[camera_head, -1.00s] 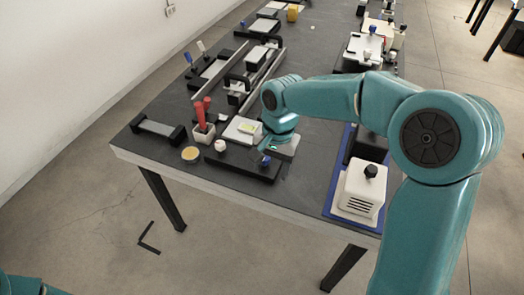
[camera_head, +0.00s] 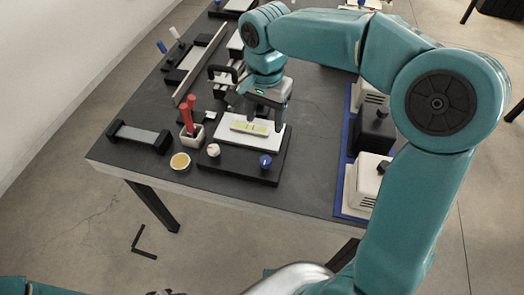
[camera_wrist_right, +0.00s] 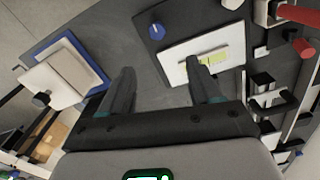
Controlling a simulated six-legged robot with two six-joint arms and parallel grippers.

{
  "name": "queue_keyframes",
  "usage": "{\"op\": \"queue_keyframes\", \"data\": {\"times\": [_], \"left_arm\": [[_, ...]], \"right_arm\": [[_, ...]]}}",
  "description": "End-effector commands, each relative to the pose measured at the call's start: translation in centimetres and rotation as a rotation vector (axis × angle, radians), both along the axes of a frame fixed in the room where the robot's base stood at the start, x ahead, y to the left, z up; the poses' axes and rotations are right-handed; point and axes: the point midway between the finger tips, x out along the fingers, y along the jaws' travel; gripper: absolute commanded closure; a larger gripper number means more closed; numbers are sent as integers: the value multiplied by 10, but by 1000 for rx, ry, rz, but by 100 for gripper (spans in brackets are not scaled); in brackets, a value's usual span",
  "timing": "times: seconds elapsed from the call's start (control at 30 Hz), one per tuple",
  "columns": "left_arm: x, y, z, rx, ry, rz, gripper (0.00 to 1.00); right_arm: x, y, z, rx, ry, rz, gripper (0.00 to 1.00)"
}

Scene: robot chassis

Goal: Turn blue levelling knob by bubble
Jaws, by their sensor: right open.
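The blue knob (camera_head: 265,161) stands on the black base (camera_head: 233,170), at its front right corner. It also shows in the wrist view (camera_wrist_right: 156,32), beyond my fingertips. The bubble vial (camera_head: 249,128), yellow-green, lies on a white plate (camera_head: 230,142) on that base, and shows in the wrist view (camera_wrist_right: 207,59). A white knob (camera_head: 213,150) sits at the front left of the base. My right gripper (camera_head: 265,120) is open and empty, fingers pointing down by the right part of the plate, behind the blue knob and apart from it. My left gripper is not in view.
A white cup with red-handled tools (camera_head: 187,124) and a round yellow disc (camera_head: 180,161) stand left of the base. A black-ended grey bar (camera_head: 139,135) lies farther left. A blue tray with white and black units (camera_head: 350,210) stands right. Dark tabletop between base and tray is clear.

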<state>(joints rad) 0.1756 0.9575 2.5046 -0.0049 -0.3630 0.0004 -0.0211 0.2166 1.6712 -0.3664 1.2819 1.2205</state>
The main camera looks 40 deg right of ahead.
Motion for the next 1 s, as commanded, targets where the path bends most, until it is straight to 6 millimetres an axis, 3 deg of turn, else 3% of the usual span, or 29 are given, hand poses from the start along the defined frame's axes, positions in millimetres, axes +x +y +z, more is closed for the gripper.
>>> {"op": "queue_keyframes", "data": {"times": [0.4,0.6,0.8,1.0], "left_arm": [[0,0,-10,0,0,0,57],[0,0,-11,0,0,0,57],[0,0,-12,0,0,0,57],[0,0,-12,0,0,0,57]], "right_arm": [[-7,0,-98,2,5,1,37],[-4,0,-133,3,1,2,37],[-2,0,-149,2,0,1,37],[0,0,-150,2,-2,2,37]]}}
